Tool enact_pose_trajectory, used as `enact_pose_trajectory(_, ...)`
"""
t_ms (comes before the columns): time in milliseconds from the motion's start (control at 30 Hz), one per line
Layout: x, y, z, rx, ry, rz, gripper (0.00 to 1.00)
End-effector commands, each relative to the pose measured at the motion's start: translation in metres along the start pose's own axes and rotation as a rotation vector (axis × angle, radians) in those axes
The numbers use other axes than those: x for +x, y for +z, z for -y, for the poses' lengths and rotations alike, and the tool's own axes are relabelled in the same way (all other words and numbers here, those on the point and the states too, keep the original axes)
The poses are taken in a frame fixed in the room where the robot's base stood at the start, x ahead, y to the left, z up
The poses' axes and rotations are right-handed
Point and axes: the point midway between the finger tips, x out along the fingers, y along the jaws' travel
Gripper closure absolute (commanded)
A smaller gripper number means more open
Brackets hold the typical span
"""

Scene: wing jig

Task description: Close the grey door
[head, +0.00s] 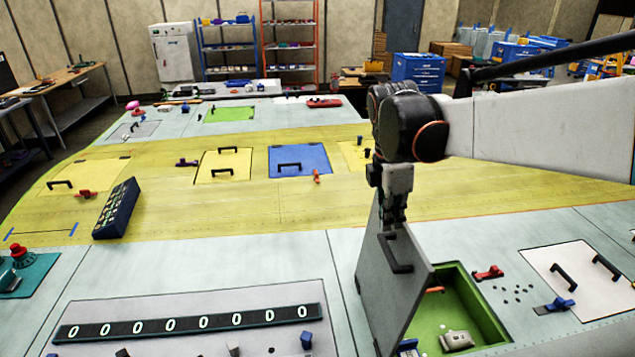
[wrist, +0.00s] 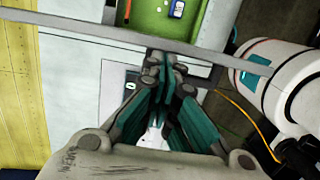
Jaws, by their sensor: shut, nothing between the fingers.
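The grey door (head: 385,285) stands open and tilted up at the left side of a green-lined compartment (head: 480,305). A dark handle (head: 400,262) is on its face. In the wrist view the door shows as a thin grey edge (wrist: 90,32) crossing the picture. My gripper (head: 393,218) is at the upper part of the door, its fingers shut and empty. In the wrist view the closed fingertips (wrist: 162,62) are right by the door's edge; I cannot tell whether they touch it.
Small items, including a light metal part (head: 456,340), lie in the compartment. A red latch (head: 488,272) is on the surface beside it. A white panel (head: 590,280) with two handles lies to the right. A dark numbered strip (head: 190,324) lies to the left.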

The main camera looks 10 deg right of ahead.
Motion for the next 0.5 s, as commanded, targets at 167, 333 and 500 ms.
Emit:
enact_pose_trajectory(167,0.009,0.041,-0.001,0.01,0.0,-0.095,1.0)
enact_pose_trajectory(333,0.021,0.078,0.0,0.007,-0.001,-0.176,1.0)
enact_pose_trajectory(500,0.038,0.117,0.0,0.007,0.0,-0.173,1.0)
